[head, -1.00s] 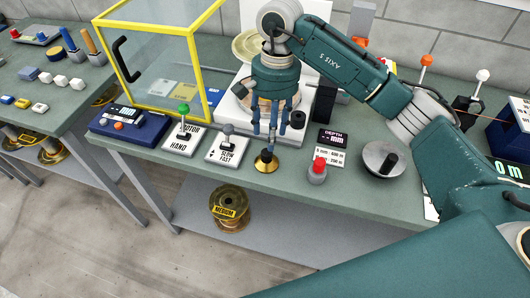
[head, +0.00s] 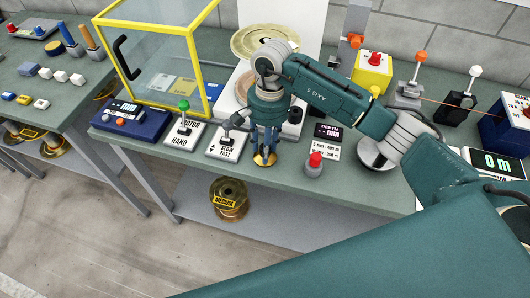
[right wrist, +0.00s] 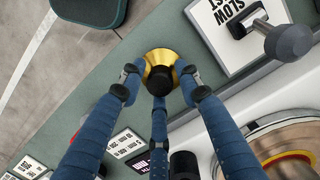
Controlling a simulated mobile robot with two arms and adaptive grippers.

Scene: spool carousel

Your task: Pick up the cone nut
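The cone nut (head: 264,160), a brass cone with a dark knob on top, stands near the front edge of the green bench. It also shows in the right wrist view (right wrist: 157,58). My right gripper (head: 267,150) points straight down over it. In the right wrist view its blue fingers (right wrist: 160,88) are spread around the dark knob, with two tips beside the cone and a third finger on the near side. I see no clear grip on the knob. The fingers hide part of the cone nut in the head view. My left gripper is not in view.
The slow/fast lever plate (head: 228,144) stands close to the left of my right gripper, and a red button (head: 314,163) to its right. A yellow-framed clear box (head: 190,65) stands behind left. A brass spool marked medium (head: 228,200) sits on the shelf below.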

